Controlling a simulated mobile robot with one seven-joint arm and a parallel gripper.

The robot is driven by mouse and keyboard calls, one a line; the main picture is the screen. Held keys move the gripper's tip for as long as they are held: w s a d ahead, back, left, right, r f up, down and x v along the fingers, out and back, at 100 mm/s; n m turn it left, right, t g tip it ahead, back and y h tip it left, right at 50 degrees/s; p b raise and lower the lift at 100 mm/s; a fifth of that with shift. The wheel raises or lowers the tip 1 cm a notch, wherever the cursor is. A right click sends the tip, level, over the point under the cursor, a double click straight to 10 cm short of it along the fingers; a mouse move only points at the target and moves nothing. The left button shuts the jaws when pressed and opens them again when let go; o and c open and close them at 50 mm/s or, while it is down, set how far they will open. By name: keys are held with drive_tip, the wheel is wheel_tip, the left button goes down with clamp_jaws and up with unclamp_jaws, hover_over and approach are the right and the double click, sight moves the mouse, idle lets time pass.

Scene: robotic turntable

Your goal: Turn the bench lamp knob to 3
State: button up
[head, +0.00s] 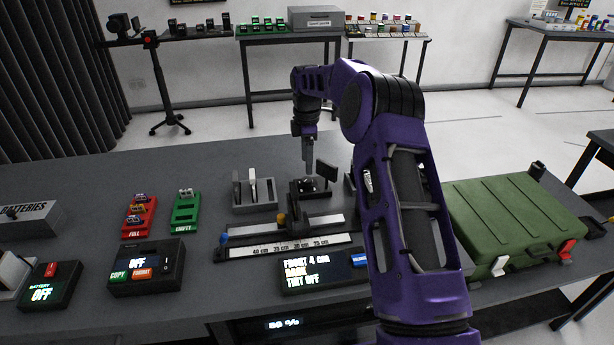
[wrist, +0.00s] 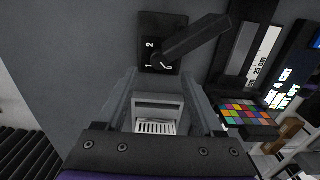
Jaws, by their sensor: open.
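In the wrist view, a dark plate (wrist: 147,28) carries white marks; I can read 1 and 2, and another mark near its lower edge is unclear. A black bar (wrist: 195,42) runs from the plate to the upper right; I cannot tell whether it is the knob's pointer or part of the lamp, and it covers part of the dial. My gripper (wrist: 163,85) is open just below the plate, with nothing between its fingers. In the head view, my gripper (head: 308,160) points down above a small black device (head: 308,187) with a dark upright panel (head: 326,170).
A grey holder (head: 254,204) stands left of my gripper. A ruled slider (head: 290,247) and a lit display box (head: 323,276) lie in front. Red (head: 139,217) and green (head: 185,213) trays sit left. A green case (head: 515,220) is at the right, beyond my arm.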

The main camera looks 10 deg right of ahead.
sight(307, 179)
wheel_tip(307, 179, down, 6)
drive_tip(key=shift+f, duration=0.15)
drive_tip(key=shift+c, duration=0.2)
clamp_jaws()
